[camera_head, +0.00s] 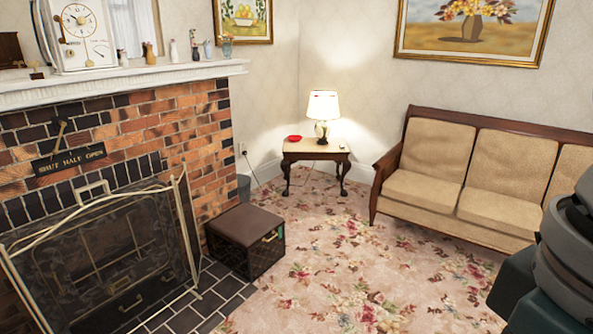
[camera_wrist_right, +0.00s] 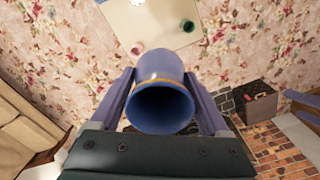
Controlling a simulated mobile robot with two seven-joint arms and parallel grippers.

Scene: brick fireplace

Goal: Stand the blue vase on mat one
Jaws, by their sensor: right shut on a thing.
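The blue vase (camera_wrist_right: 161,98) is between the two fingers of my right gripper (camera_wrist_right: 159,80) in the right wrist view. The gripper is shut on it, and the vase's dark open mouth faces the camera. I cannot make out which thing is mat one. My left gripper is in neither view.
In the head view, a small side table (camera_head: 299,151) with a lit lamp (camera_head: 322,112) stands in the corner. A sofa (camera_head: 470,175) is at right, a crate (camera_head: 245,240) beside the brick fireplace at left. The flowered carpet (camera_head: 350,260) between is clear.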

